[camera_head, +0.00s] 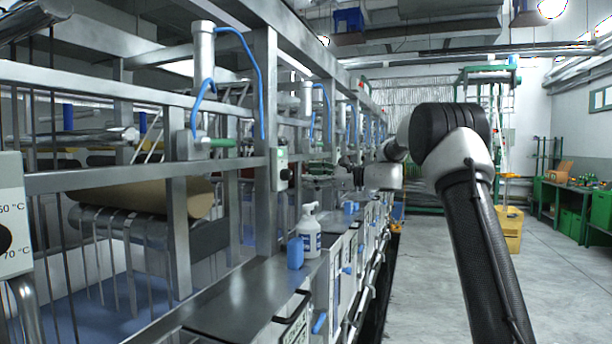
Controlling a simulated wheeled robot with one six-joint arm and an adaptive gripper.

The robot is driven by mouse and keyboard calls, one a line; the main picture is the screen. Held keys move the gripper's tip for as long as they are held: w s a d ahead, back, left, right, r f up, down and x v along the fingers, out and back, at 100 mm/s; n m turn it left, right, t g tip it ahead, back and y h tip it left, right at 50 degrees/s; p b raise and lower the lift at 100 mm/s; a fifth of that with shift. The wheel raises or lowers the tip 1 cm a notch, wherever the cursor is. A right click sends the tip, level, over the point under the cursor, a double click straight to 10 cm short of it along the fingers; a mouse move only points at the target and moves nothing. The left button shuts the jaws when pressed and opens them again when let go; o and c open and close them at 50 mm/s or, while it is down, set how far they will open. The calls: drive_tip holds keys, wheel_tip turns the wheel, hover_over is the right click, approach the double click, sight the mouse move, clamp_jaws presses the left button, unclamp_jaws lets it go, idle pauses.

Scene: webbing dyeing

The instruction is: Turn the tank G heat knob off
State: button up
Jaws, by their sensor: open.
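A grey control box (14,215) with "60 °C" and "70 °C" markings is cut off by the left edge. Part of its dark round knob (4,239) shows. A smaller light control box (280,169) with a dark knob is fixed to a frame post farther along. No letter G is readable, so I cannot tell which knob belongs to tank G. My arm reaches forward from the lower right, and my gripper (347,178) points left toward the machine line, beyond the smaller box. It is small and dark, open, with nothing visibly held. Contact with anything there cannot be made out.
A white spray bottle (310,232) and a blue block-like item (295,253) stand on the metal ledge (232,300). Metal posts and rails line the left. Yellow crates (508,232) stand at the back right. The grey floor (555,290) at right is open.

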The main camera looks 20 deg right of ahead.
sight(290, 174)
drive_tip(key=x, duration=0.7)
drive_tip(key=shift+w+a, duration=0.2)
drive_tip(key=shift+a, duration=0.05)
drive_tip(key=c, duration=1)
